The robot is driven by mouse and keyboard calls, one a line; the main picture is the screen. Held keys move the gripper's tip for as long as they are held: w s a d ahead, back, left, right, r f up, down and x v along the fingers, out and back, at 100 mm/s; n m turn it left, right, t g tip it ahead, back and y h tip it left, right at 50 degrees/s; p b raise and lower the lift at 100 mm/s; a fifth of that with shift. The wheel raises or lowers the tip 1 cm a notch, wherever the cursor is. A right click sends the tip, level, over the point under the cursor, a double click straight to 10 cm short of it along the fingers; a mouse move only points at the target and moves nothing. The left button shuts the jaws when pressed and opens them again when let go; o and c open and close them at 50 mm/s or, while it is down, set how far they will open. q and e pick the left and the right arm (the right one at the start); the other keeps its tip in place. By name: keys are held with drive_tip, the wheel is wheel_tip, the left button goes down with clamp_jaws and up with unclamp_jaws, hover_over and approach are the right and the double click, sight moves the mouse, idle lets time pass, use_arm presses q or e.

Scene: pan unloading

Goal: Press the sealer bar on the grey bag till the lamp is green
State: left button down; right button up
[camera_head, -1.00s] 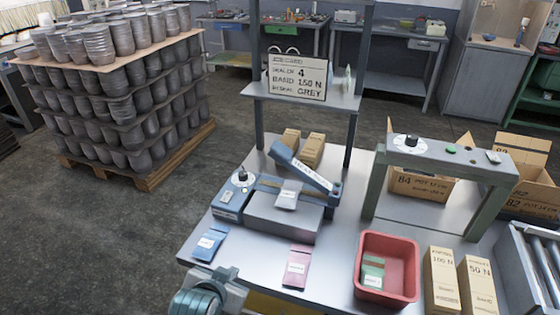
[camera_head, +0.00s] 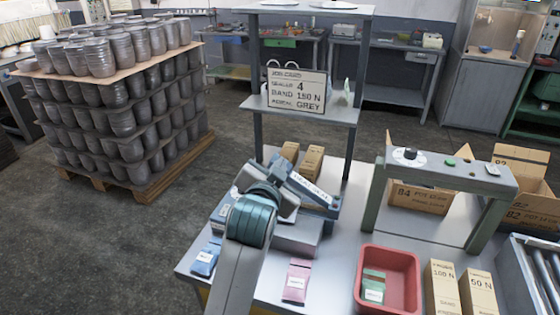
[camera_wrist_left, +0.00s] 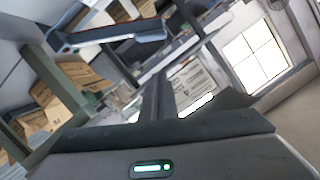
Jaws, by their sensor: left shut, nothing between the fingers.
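The blue sealer bar (camera_head: 312,190) slants up over the sealer (camera_head: 296,235) on the bench, raised at its left end. My left gripper (camera_head: 285,198) is at the bar's raised left end, its jaws shut and empty. Its fingers also show close together in the left wrist view (camera_wrist_left: 158,98). I cannot tell if it touches the bar. The grey bag is hidden behind my left gripper and arm. I cannot make out the sealer's lamp. The job card (camera_head: 297,90) on the shelf reads sealer 4, band 150 N, grey. My right gripper is not in view.
A blue bag (camera_head: 206,258) and a pink bag (camera_head: 297,280) lie at the bench front. A red bin (camera_head: 414,290) holds a green bag (camera_head: 373,285). A green-grey frame (camera_head: 450,175) with a dial stands to the right. Cartons (camera_head: 443,285) stand beside the bin.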

use_arm(q)
drive_tip(key=shift+w, duration=0.1)
idle(0.3)
drive_tip(key=w+f+p, duration=0.5)
drive_tip(key=w, duration=0.5)
drive_tip(key=shift+f+p, duration=0.3)
idle(0.3)
drive_tip(key=shift+w+a, duration=0.1)
